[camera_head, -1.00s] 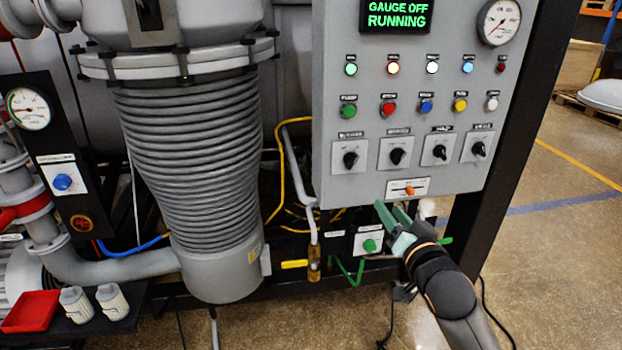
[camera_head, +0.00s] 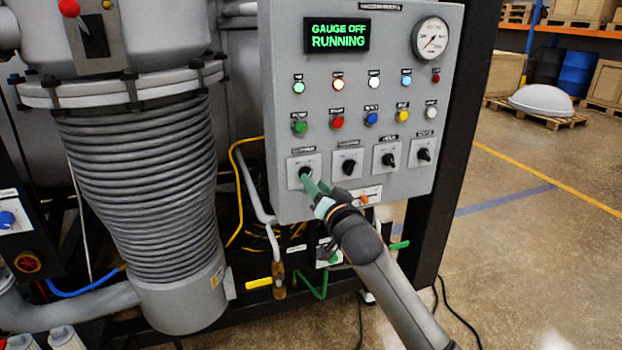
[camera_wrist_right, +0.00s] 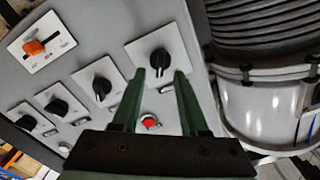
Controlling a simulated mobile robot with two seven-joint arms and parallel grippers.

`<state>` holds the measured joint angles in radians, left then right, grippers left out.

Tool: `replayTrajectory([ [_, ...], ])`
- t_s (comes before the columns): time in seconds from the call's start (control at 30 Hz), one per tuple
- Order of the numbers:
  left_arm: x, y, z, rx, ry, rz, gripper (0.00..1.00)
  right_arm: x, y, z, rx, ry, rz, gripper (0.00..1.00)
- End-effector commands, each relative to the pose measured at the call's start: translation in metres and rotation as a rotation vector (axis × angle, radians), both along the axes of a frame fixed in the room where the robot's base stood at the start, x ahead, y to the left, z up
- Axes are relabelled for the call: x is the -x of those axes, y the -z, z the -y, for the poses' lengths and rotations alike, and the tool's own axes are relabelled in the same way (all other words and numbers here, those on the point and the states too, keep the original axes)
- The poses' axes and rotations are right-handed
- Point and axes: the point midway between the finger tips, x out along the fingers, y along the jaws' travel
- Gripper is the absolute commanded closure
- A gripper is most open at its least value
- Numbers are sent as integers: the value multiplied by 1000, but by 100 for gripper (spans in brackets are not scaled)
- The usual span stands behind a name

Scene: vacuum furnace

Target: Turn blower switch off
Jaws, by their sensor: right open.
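Several black rotary switches sit in a row on the grey control panel (camera_head: 280,120). Their labels are too blurred to read, so I cannot tell which is the blower switch. My right gripper (camera_head: 310,184) is open at the leftmost switch (camera_head: 305,172), partly covering its plate. In the right wrist view, the same switch's knob (camera_wrist_right: 160,62) lies just beyond and between the two green fingertips (camera_wrist_right: 159,75). Contact with the knob cannot be told. My left gripper is not in view.
The display (camera_head: 337,36) reads "GAUGE OFF RUNNING". Coloured buttons, including a red one (camera_head: 337,122), sit above the switches. The ribbed grey column (camera_head: 140,190) stands left of the panel.

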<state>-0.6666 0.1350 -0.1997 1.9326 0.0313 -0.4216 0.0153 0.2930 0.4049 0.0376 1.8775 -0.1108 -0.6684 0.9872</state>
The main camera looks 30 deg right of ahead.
Motion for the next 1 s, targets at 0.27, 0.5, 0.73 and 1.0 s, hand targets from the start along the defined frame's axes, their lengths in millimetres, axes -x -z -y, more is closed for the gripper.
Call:
replayTrajectory([
  [0.27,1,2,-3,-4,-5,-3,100,-28,-1,7,0,1,1,56],
  [0.5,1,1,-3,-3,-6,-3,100,-32,0,8,1,1,1,56],
  [0.73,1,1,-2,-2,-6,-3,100,-32,0,8,1,0,0,65],
  [1.0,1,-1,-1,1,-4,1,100,-32,0,8,1,0,0,96],
])
